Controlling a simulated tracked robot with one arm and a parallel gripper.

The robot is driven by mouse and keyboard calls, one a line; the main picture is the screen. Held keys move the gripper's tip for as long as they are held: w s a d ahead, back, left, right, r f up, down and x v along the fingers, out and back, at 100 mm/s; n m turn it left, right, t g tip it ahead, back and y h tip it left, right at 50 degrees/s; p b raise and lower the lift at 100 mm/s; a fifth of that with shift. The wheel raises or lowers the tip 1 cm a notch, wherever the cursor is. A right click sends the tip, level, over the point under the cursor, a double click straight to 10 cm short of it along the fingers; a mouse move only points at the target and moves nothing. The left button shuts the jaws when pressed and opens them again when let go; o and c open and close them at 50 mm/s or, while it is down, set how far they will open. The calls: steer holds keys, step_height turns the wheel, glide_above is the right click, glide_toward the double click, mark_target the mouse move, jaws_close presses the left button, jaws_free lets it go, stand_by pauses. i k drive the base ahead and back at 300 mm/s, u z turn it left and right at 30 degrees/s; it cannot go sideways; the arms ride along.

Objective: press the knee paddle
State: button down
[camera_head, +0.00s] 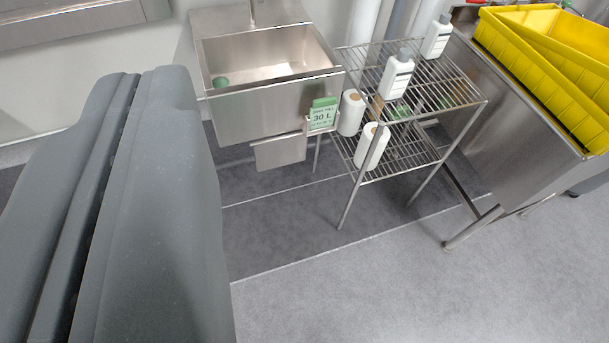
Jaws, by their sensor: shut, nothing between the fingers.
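The knee paddle (279,153) is a flat steel plate hanging under the front of a steel sink (275,100), at upper centre. It looks unobstructed from the front. My gripper (139,78) fills the left side as two large dark grey fingers, closed together with a thin dark seam between them and nothing held. In the picture its tips are left of the sink and paddle. The paddle and gripper appear apart; the distance in depth is hard to judge.
A wire rack (415,85) with white bottles (397,75) and paper rolls (372,146) stands right of the sink. Yellow crates (545,70) sit on a steel stand at right. The grey floor (370,290) in front is clear.

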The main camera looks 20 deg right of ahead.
mark_target(280, 150)
steer(key=u, duration=0.15)
steer(key=i, duration=0.9)
steer(key=z, duration=0.05)
